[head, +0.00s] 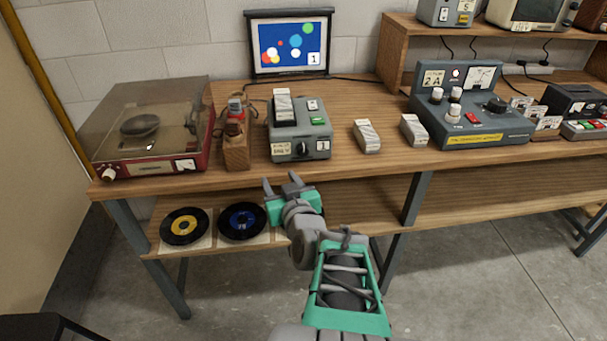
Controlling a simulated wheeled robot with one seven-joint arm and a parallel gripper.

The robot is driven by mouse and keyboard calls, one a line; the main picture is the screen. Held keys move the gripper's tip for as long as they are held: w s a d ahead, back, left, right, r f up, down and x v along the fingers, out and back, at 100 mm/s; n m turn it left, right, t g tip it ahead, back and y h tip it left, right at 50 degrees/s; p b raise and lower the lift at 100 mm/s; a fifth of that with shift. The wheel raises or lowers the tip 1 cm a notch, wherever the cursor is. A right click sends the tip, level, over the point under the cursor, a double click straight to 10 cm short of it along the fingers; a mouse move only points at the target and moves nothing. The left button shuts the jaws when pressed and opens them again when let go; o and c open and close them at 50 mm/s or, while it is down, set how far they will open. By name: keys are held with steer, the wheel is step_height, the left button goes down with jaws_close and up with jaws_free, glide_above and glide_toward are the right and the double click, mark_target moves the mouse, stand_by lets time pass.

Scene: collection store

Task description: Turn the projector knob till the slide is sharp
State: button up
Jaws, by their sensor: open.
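The slide projector (287,130) is a grey box on the wooden bench, with a stack of slides standing in its top. A dark round knob (304,149) sits on its front face, between a label and a small plate with a red "1". The screen (290,45) behind it shows a blue slide with coloured discs and a "1"; the disc edges look fairly clear, but the picture is too small to judge sharpness. My gripper (282,183) is open and empty, in front of the bench edge and below the projector, apart from the knob.
A red record player (150,135) and a wooden box (236,150) stand left of the projector. Two slide stacks (367,136) (414,130) and a grey control console (470,112) stand to the right. Records (185,226) lie on the lower shelf (345,213).

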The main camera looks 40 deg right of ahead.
mark_target(304, 154)
steer(key=s+d+r+m+h, duration=0.1)
steer(key=s+d+m+h, duration=0.1)
steer(key=s+d+h, duration=0.3)
steer(key=shift+t+y, duration=0.3)
steer(key=shift+y, duration=0.2)
steer(key=p+x, duration=0.1)
steer(key=x, duration=0.8)
steer(key=shift+r, duration=0.1)
steer(key=shift+s, duration=0.1)
steer(key=shift+c, duration=0.5)
jaws_close()
